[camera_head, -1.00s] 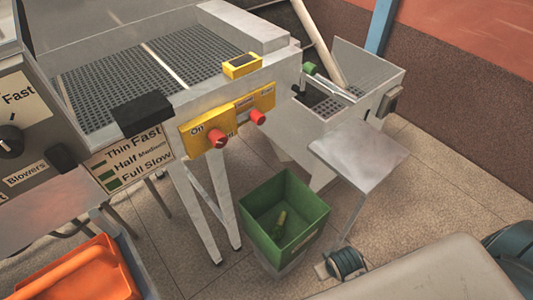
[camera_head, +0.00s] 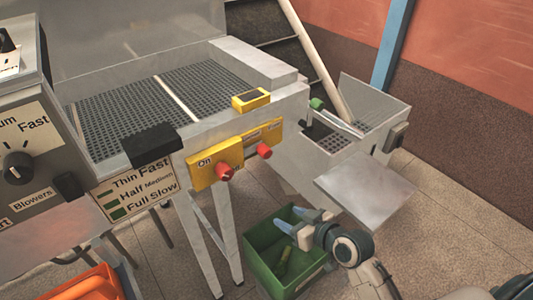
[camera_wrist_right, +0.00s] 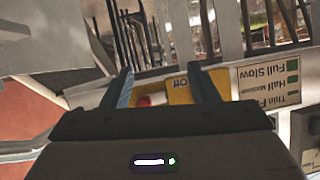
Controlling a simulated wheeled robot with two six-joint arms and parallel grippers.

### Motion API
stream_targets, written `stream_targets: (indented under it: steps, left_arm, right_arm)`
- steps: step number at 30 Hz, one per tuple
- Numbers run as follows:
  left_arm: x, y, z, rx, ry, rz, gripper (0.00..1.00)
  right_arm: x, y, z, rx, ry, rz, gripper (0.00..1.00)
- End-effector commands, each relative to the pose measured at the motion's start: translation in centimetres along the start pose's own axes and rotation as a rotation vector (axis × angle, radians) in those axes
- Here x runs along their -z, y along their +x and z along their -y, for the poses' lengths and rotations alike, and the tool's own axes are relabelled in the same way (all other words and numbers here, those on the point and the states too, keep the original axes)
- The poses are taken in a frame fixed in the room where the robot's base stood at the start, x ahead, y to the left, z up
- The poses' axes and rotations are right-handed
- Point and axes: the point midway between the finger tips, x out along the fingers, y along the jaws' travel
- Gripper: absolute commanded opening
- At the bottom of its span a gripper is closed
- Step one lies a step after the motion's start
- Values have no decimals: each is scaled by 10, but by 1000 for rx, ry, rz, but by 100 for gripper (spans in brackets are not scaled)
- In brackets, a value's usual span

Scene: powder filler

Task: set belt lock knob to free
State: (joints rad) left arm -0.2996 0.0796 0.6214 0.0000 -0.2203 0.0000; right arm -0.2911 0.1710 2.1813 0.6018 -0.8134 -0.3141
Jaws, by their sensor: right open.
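Two red knobs stand out from yellow panels on the front of the machine. One red knob (camera_head: 223,172) is on the left panel (camera_head: 203,178), which reads "On". The other red knob (camera_head: 264,151) is on the right panel (camera_head: 275,132); its small labels are unreadable, so I cannot tell which knob is the belt lock. My right gripper (camera_head: 301,222) is open and empty, below and right of both knobs, in front of the green bin. The right wrist view, upside down, shows a red knob (camera_wrist_right: 152,100) and yellow panel (camera_wrist_right: 181,95) between the open fingers, apart from them. My left gripper is out of view.
The green bin (camera_head: 257,262) stands on the floor below the knobs. A metal tray (camera_head: 365,190) juts out at the right. A control box (camera_head: 30,150) with a black dial is at the left. An orange container (camera_head: 85,287) is at the lower left.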

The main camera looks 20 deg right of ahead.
Motion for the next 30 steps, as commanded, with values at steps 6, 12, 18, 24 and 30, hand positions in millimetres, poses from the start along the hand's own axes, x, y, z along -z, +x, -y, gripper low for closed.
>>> stream_targets:
  steps: [6, 12, 18, 24, 30]
  left_arm:
    - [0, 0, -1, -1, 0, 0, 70]
    - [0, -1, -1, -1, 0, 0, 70]
    - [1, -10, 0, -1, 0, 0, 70]
    - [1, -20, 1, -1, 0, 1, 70]
    - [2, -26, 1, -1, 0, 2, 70]
  right_arm:
    - [74, 28, -31, 3, 46, -325, 54]
    - [100, 35, -47, -19, 78, -439, 54]
    - [115, 58, -48, -20, 82, -445, 54]
    - [132, 93, -49, -20, 81, -444, 54]
    - [142, 119, -50, -20, 79, -442, 54]
